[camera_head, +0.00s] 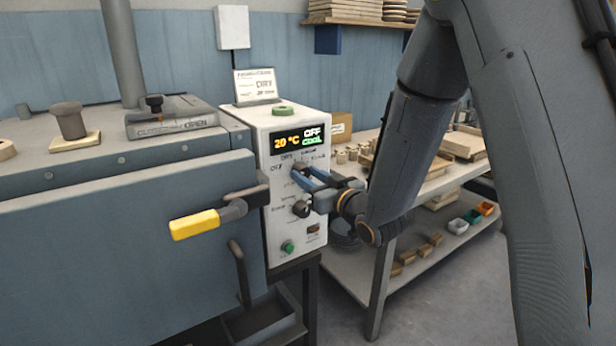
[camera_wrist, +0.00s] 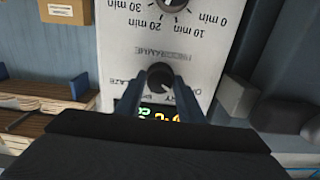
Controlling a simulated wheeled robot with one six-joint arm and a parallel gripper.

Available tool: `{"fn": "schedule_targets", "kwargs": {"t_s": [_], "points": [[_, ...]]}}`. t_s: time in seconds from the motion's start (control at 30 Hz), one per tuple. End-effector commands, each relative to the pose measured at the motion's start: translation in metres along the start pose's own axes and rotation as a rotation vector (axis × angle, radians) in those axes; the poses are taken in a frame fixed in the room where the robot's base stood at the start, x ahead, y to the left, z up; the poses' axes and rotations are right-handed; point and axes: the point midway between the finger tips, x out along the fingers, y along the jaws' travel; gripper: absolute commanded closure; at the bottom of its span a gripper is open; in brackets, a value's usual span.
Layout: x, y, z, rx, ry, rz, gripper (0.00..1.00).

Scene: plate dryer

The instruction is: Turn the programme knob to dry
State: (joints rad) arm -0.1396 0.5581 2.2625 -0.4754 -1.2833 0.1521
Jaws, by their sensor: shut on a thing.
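The white control box (camera_head: 263,125) has a display (camera_head: 298,139) reading 20 °C, OFF and cool. The dark programme knob (camera_wrist: 160,75) sits just below the display, under upside-down lettering in the wrist view. My gripper (camera_head: 303,178) reaches the panel from the right, and its two blue fingers (camera_wrist: 158,92) are shut on the programme knob, one on each side. The fingers cover most of the knob in the head view and part of the position lettering in the wrist view. I cannot tell which mark the knob points at.
A timer knob (camera_head: 301,208) marked in minutes sits below the programme knob, with a green button (camera_head: 288,247) lower down. A yellow-handled latch (camera_head: 195,224) sticks out at left. A bench (camera_head: 400,190) with wooden pieces stands to the right.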

Motion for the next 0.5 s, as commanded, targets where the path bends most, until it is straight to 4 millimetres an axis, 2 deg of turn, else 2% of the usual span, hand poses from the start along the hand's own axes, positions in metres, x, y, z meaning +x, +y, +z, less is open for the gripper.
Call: {"fn": "schedule_targets", "kwargs": {"t_s": [0.27, 0.5], "points": [[-0.0002, -0.0003, -0.0001, 0.102, 0.000, -0.001, 0.88], [-0.0003, -0.0003, -0.0004, 0.286, 0.000, -0.001, 0.88]]}}
